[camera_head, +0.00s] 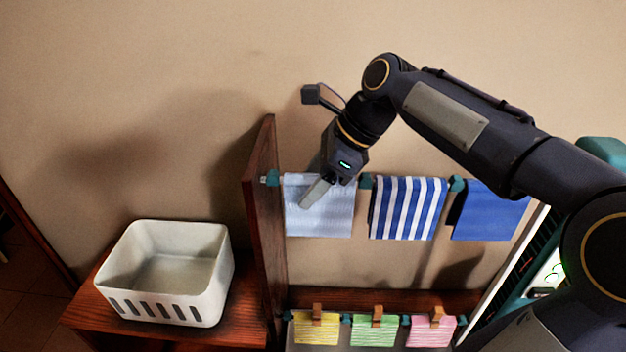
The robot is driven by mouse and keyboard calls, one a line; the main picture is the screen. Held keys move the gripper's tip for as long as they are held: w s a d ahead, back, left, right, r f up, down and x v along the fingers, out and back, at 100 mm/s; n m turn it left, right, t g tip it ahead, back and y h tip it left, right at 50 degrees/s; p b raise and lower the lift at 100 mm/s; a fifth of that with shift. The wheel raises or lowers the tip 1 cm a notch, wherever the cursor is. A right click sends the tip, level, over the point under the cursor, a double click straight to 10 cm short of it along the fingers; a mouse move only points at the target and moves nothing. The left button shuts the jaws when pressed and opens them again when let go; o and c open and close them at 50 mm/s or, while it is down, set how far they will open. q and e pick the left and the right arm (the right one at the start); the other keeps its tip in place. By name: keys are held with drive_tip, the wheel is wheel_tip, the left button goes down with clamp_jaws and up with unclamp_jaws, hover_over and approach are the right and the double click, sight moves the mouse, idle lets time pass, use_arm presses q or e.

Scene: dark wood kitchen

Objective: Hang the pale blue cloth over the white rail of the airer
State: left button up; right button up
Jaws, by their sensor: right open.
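The pale blue cloth (336,216) hangs over the upper rail of the airer, at the left end of that rail. The rail itself is mostly hidden by cloths and teal clips. My right gripper (314,194) is in front of the pale blue cloth's upper part, pointing down and left. Its jaws are open, and one finger shows clearly against the cloth. I cannot tell whether the finger touches the cloth. My left gripper is not in view.
A blue-and-white striped cloth (408,208) and a dark blue cloth (490,212) hang to the right. Yellow, green and pink cloths (430,331) hang on a lower rail with wooden pegs. An empty white basket (212,285) stands on the wooden shelf at left. A wooden upright (262,230) stands between.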

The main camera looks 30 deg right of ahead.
drive_tip(key=v, duration=0.8)
drive_tip(key=shift+f, duration=0.1)
